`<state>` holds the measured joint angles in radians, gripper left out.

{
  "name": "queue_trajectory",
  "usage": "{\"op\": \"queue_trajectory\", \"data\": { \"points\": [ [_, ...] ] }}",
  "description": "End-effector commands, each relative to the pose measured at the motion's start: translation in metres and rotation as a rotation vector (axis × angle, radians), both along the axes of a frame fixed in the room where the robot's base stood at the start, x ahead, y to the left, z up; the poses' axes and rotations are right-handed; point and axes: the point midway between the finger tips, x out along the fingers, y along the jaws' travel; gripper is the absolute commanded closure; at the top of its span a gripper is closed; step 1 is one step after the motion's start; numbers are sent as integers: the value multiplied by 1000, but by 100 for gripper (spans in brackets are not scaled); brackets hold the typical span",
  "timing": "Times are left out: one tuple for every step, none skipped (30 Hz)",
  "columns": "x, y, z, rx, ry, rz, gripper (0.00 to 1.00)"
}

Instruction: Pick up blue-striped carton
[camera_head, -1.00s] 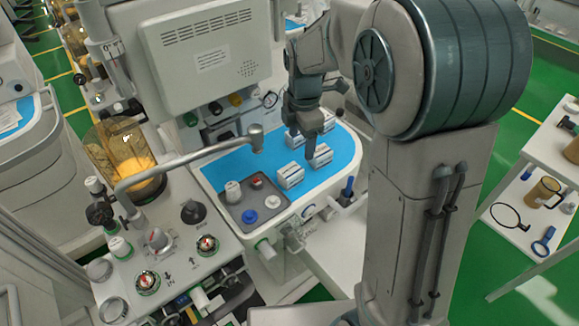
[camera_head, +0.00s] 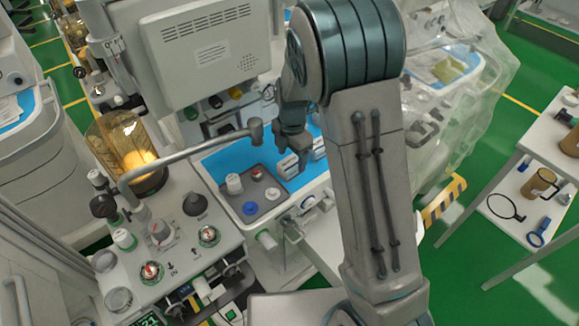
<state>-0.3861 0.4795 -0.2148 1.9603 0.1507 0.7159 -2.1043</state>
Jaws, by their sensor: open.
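Small white cartons with dark bluish stripes stand on the blue mat (camera_head: 225,160) of the cart top. One striped carton (camera_head: 287,166) is at the left of my gripper, and another (camera_head: 318,150) shows at its right, partly hidden by my arm. My gripper (camera_head: 300,158) points down over these cartons, with its fingers open. The fingers cover part of the cartons, and I cannot tell whether they touch one or stand around it.
A grey tray (camera_head: 262,207) with white, red and blue caps lies left of the cartons. A metal pipe (camera_head: 185,160) reaches across near my gripper. A monitor (camera_head: 207,50) stands behind. A white side table (camera_head: 545,150) is at the right.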

Motion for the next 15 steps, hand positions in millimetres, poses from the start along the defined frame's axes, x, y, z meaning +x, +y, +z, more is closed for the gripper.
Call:
{"op": "queue_trajectory", "data": {
  "points": [
    [-2,2,-5,-3,5,3,33],
    [-3,3,-10,-3,5,3,33],
    [-3,4,-15,-3,6,2,33],
    [-4,5,-19,-3,5,2,33],
    [-4,5,-23,-3,5,1,33],
    [-3,5,-28,-2,5,1,33],
    [-3,5,-32,-1,4,1,33],
    [-3,5,-35,-1,4,0,33],
    [-3,5,-37,-1,3,0,33],
    [-3,5,-39,-1,3,1,33],
    [-3,5,-40,-1,2,1,33],
    [-2,5,-42,-1,2,1,33],
    [-2,5,-42,-1,1,1,33],
    [-2,5,-42,-1,1,1,33],
    [-2,5,-42,-1,1,1,33]
  ]
}}
